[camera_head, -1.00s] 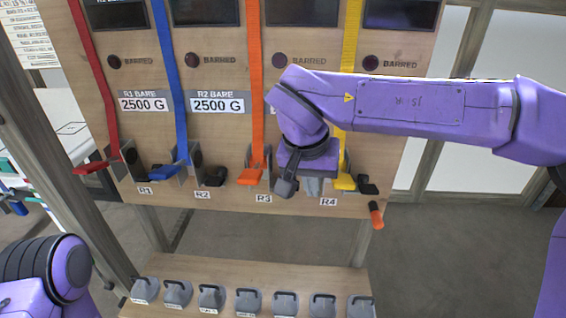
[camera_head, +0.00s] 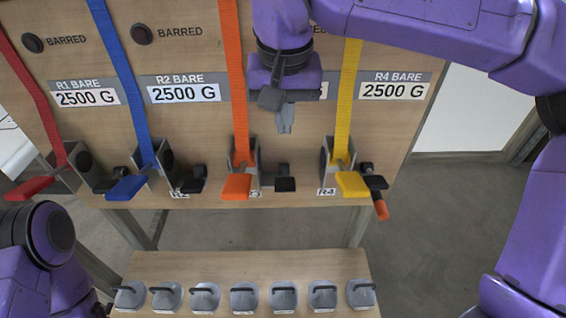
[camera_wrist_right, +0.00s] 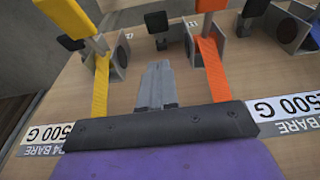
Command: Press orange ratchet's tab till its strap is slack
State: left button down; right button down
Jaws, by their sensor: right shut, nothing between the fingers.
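The orange ratchet (camera_head: 244,157) sits low on the wooden board, with an orange paddle (camera_head: 236,187) in front and a black tab (camera_head: 285,184) to its right. Its orange strap (camera_head: 234,80) runs up the board and looks straight. The strap also shows in the right wrist view (camera_wrist_right: 214,68), where the picture is turned over. My right gripper (camera_head: 285,127) is shut and empty, above the black tab and right of the orange strap, apart from both. In the right wrist view its fingers (camera_wrist_right: 156,85) lie between the orange and yellow straps. My left gripper is out of view.
The blue ratchet (camera_head: 150,158) and red ratchet (camera_head: 70,165) are to the left, the yellow ratchet (camera_head: 335,160) to the right. An orange-tipped handle (camera_head: 381,209) hangs at the board's right. Several grey weights (camera_head: 243,297) stand on the lower shelf (camera_head: 300,262).

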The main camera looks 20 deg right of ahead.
send_over(283, 182)
notch_tip(283, 182, down, 10)
jog(key=shift+d+r, duration=0.1)
jog(key=shift+r, duration=0.1)
jog(key=f, duration=0.2)
jog(key=f+p, duration=0.1)
jog(key=shift+s+f, duration=0.25)
jog(key=shift+f, duration=0.05)
jog(key=shift+s+f, duration=0.15)
jog(key=shift+f, duration=0.2)
jog(key=shift+a, duration=0.2)
